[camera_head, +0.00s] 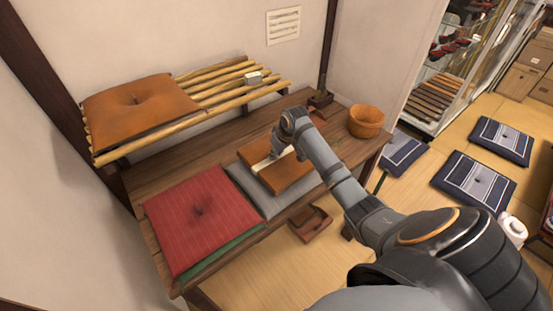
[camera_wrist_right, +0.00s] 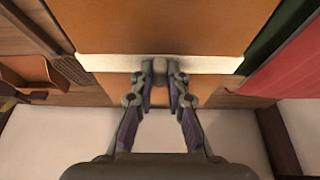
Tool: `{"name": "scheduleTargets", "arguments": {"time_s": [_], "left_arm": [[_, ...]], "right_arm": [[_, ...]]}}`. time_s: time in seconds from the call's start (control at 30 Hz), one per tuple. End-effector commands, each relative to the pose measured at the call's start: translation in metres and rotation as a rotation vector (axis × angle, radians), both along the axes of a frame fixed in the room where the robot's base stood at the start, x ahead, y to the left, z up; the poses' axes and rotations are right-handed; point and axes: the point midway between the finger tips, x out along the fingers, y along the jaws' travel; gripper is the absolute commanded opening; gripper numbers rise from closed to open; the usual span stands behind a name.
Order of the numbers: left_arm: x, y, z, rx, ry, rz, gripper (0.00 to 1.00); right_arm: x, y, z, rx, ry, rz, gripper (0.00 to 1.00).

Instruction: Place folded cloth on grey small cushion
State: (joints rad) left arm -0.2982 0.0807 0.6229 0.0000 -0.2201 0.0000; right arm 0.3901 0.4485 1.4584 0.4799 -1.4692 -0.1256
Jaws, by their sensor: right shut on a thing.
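The folded cloth (camera_head: 291,175) is orange-brown with a pale band across it. In the head view it lies over the back part of the grey small cushion (camera_head: 277,205); I cannot tell whether it touches the cushion. My right gripper (camera_head: 277,152) is at the cloth's pale band, at its far left part. In the right wrist view, the fingers of this gripper (camera_wrist_right: 160,82) are shut on the cloth (camera_wrist_right: 165,28) at its pale band. The grey cushion is partly hidden under the cloth. My left gripper is not in view.
A red cushion (camera_head: 200,212) lies left of the grey one, with a green one (camera_head: 222,257) beneath it. A slatted bamboo shelf (camera_head: 225,90) holds an orange cushion (camera_head: 140,107). A wooden bucket (camera_head: 366,121) stands at the right of the wooden bench (camera_head: 165,178). A brown tray (camera_head: 311,223) is in front.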

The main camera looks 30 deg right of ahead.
Motion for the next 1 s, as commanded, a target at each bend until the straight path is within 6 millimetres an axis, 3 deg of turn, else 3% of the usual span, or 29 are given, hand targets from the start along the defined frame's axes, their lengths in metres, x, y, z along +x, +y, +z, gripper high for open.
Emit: {"name": "scheduleTargets", "arguments": {"time_s": [0.2,0.47,0.5,0.67,1.0], "left_arm": [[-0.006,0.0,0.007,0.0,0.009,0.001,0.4],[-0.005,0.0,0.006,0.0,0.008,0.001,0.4],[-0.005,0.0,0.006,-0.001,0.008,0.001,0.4],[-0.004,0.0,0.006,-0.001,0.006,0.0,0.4],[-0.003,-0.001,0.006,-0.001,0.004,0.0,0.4]], "right_arm": [[0.0,-0.001,-0.03,0.001,0.003,-0.001,0.0],[0.0,-0.001,-0.032,0.0,0.001,0.0,0.0],[0.0,-0.001,-0.033,0.0,0.002,0.0,0.16],[0.0,-0.001,-0.033,0.0,0.002,0.0,0.37],[-0.001,-0.002,-0.029,-0.001,0.002,0.0,0.37]]}}
